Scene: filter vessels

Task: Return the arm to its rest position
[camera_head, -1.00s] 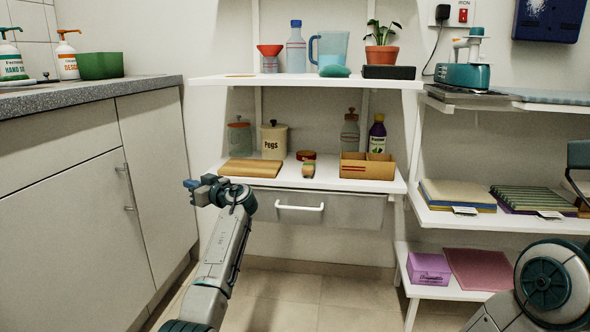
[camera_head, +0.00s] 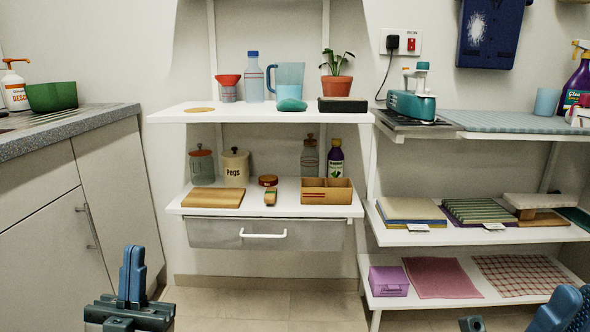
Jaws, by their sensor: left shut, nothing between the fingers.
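My left gripper (camera_head: 132,262) is at the lower left of the head view, its blue fingers pointing up and together. It is shut and empty, in front of the lower cabinets and apart from the shelves. Part of my right arm (camera_head: 560,312) shows at the bottom right corner, cut off by the frame edge. I cannot make out whether its gripper is open or shut.
A white shelf unit (camera_head: 250,116) with a drawer (camera_head: 265,235) stands ahead, holding a jug (camera_head: 288,76), a plant (camera_head: 337,72) and jars. Shelves with folded cloths (camera_head: 410,210) are at the right. A counter (camera_head: 70,125) is at the left. Floor between is clear.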

